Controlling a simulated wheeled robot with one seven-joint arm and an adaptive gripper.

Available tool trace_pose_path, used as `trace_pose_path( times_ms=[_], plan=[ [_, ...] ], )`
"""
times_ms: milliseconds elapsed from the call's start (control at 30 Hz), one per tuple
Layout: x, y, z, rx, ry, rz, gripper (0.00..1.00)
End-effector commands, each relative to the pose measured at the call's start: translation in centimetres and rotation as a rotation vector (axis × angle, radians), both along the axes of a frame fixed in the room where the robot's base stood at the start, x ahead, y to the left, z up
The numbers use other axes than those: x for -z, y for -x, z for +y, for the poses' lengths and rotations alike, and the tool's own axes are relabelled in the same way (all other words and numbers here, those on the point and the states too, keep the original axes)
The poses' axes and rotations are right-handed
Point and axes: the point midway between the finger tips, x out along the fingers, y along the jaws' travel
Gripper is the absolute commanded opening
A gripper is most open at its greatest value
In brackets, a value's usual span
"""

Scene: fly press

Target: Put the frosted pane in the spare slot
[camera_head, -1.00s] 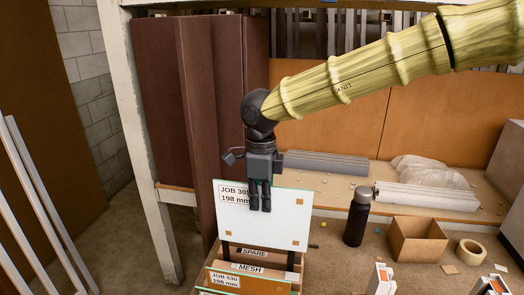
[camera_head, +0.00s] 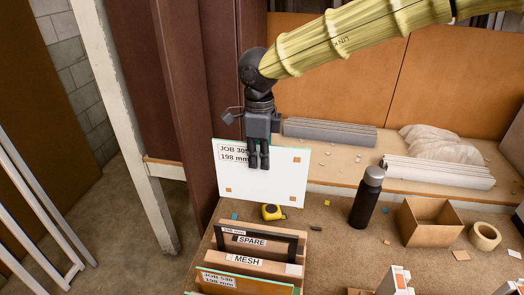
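A whitish pane (camera_head: 264,185) with small orange squares near its corners and a printed label reading "JOB 305", partly covered, and "198 mm" hangs upright. My gripper (camera_head: 258,166) is shut on its upper edge, with the fingers in front of the label. The pane is apart from the wooden rack (camera_head: 270,267) and appears above and behind it. The SPARE label (camera_head: 252,241) is on the rack's rear part, seen within a dark frame (camera_head: 298,240). The inside of the spare slot is hidden from this angle.
The MESH label (camera_head: 246,260) is in front of SPARE, and a green-edged pane labelled JOB 530 (camera_head: 220,281) stands nearest. A yellow tape measure (camera_head: 272,212) lies behind the rack. A dark bottle (camera_head: 366,198), open cardboard box (camera_head: 424,222) and tape roll (camera_head: 485,236) stand right.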

Motion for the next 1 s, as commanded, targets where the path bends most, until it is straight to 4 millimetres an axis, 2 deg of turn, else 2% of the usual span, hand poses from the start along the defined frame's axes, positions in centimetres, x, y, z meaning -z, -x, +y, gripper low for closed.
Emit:
trace_pose_path(
  times_ms=[1000],
  plan=[
    [0.08,0.52,-0.10,0.003,-0.002,-0.001,0.00]
  ],
)
